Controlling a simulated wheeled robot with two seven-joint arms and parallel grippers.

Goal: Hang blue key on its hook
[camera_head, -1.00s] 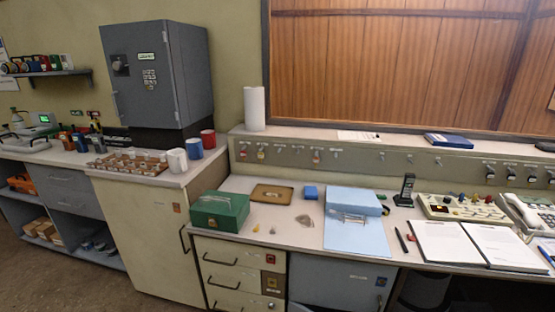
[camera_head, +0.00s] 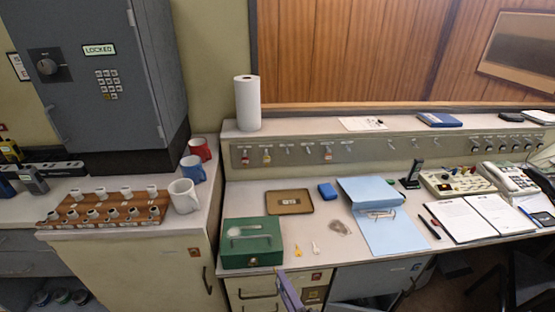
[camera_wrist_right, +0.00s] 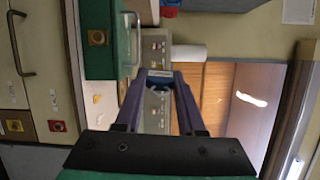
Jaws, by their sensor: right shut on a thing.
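My right gripper (camera_head: 283,278) shows at the bottom of the head view, in front of the desk edge near the green box. In the right wrist view its fingers (camera_wrist_right: 160,80) close on a small blue and white thing (camera_wrist_right: 160,74), which looks like the blue key's tag; the key's shape is not clear. The grey hook panel (camera_head: 370,150) runs along the back of the desk. Red and yellow tags (camera_head: 267,158) hang at its left part, with several small hooks along it. I cannot tell which hook is blue's. My left gripper is not in view.
The green box (camera_head: 252,255) stands at the desk's left front. A paper roll (camera_head: 247,102) stands on the ledge. Mugs (camera_head: 184,196) stand left.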

